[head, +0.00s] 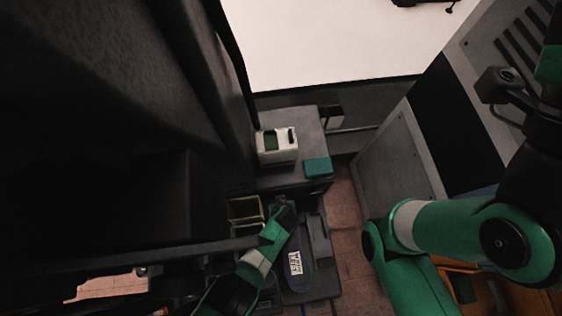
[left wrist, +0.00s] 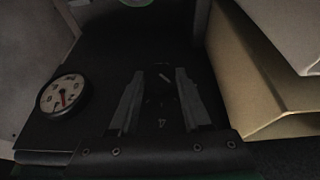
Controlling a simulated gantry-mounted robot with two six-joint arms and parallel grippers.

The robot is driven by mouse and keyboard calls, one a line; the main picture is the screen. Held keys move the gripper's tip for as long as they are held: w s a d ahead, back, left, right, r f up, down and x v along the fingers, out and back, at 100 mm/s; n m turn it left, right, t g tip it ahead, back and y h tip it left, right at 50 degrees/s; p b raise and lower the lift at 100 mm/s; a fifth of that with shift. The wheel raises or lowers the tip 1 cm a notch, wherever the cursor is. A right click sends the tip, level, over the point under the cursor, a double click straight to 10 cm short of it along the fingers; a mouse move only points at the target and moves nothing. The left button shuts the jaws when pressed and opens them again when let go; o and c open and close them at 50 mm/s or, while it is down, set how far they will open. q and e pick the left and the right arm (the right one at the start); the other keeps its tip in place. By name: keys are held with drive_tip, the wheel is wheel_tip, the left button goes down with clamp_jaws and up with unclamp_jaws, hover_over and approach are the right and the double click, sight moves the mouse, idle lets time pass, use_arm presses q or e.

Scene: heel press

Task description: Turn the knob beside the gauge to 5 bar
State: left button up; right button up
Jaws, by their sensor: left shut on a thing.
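The round white gauge (left wrist: 62,95) with a red needle shows at the left of the left wrist view, on a dark panel; its numbers are too small and blurred to read. The dark knob (left wrist: 163,82) with a pale mark stands to the right of the gauge, between my left gripper's fingers. My left gripper (left wrist: 160,95) is shut on the knob. In the head view, my left gripper (head: 285,212) is low in the middle, and the gauge and knob cannot be made out there. My right gripper is out of view; only my right arm shows.
A white box (head: 277,150) with a green part and a teal block (head: 318,167) are on a grey cabinet above the left gripper. A dark shoe-like piece with a white label (head: 295,263) lies beside the left arm. A tan open box (left wrist: 250,85) is close to the gripper's right.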

use_arm(q)
clamp_jaws()
drive_tip(key=y+b, duration=0.1)
drive_tip(key=b, duration=0.1)
drive_tip(key=y+b, duration=0.1)
drive_tip(key=b, duration=0.1)
drive_tip(key=shift+d+m+y, duration=0.25)
drive_tip(key=shift+m+y, duration=0.05)
drive_tip(key=shift+y, duration=0.1)
drive_tip(key=o, duration=1.1)
unclamp_jaws()
drive_tip(key=shift+c, duration=0.2)
drive_tip(key=p+v, duration=1.1)
drive_tip(key=shift+r, duration=0.3)
